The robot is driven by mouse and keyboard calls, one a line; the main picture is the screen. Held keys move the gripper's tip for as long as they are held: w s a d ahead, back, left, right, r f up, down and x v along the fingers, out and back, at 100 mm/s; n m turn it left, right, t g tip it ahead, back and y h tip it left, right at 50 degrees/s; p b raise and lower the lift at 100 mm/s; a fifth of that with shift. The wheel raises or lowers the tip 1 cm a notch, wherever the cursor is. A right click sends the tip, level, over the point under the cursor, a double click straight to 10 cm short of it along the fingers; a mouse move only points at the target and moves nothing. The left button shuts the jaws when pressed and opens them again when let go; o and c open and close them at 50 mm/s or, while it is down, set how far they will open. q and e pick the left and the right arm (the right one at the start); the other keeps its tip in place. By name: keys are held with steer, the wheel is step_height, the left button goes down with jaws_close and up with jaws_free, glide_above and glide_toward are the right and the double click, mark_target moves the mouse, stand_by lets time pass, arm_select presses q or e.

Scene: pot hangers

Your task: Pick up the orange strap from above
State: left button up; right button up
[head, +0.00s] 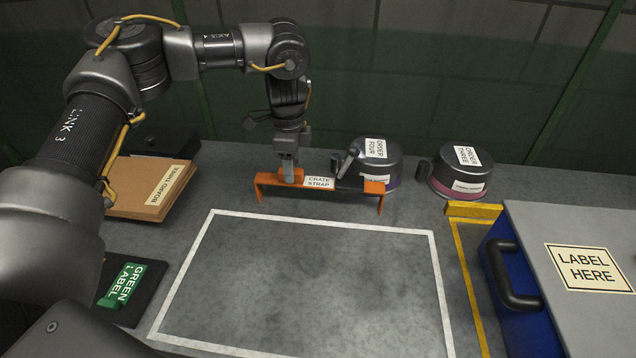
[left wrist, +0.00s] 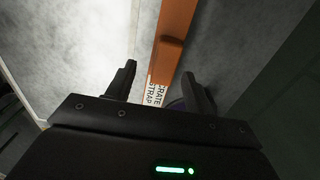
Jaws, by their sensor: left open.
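The orange strap (head: 268,182) stands on the grey table behind the white outlined area. It is a long low bar with bent-down ends, a dark stretch and a white "CRATE STRAP" label (head: 319,182). My left gripper (head: 289,176) points down at the strap, left of the label, and hides a little of it. In the left wrist view, the strap (left wrist: 178,32) runs between the two open fingers of the gripper (left wrist: 160,74), with the label near the palm. I cannot tell whether the fingers touch it.
Two dark pots, "ORDER FOUR" (head: 377,160) and "ORDER THREE" (head: 462,172), stand behind and right of the strap. A brown board stack (head: 150,187) and green label (head: 122,284) lie left. A blue crate with grey lid (head: 540,250) stands right. The white outlined area is clear.

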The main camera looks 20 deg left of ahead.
arm_select(q)
steer(key=f, duration=0.2)
steer(key=f+p, duration=0.1)
steer(key=f, duration=0.1)
steer(key=shift+w, duration=0.3)
steer(key=shift+f, duration=0.6)
steer(key=c, duration=0.9)
arm_select(e)
steer(key=shift+r, duration=0.4)
